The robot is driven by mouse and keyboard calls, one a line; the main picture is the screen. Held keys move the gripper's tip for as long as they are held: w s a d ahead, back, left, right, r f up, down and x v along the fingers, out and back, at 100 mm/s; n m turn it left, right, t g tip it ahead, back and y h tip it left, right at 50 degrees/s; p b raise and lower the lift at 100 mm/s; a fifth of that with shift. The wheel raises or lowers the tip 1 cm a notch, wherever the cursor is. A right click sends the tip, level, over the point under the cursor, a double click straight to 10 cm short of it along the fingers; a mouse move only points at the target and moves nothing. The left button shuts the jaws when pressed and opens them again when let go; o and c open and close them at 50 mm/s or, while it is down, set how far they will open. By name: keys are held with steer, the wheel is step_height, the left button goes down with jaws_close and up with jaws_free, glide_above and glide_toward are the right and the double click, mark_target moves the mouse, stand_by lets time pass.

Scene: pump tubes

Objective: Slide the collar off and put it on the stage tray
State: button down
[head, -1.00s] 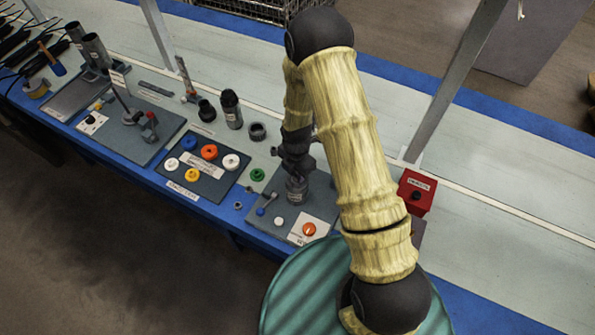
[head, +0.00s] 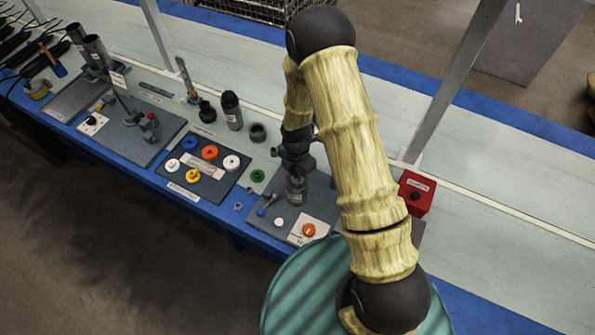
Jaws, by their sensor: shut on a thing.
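My gripper (head: 294,165) is dark and points down at the top of an upright grey cylinder (head: 296,190) on the grey plate with the orange knob. The jaws are shut around the top of this cylinder, where the collar appears to be. The collar's outline is too small and dark to separate from the fingers, and I cannot tell whether it still sits on the cylinder. A dark tray (head: 206,194) with coloured rings lies to the left; its front label is unreadable, so I cannot tell whether it is the stage tray.
An orange knob (head: 309,230) and a blue-handled part (head: 262,211) sit near the cylinder. A green ring (head: 257,175) lies beside the dark tray. A red box (head: 416,193) stands to the right. Dark cylinders (head: 231,110) stand behind. The conveyor surface beyond is clear.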

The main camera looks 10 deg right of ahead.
steer(key=shift+r, duration=0.15)
stand_by(0.3)
steer(key=shift+r+p, duration=1.75)
steer(key=shift+r, duration=0.5)
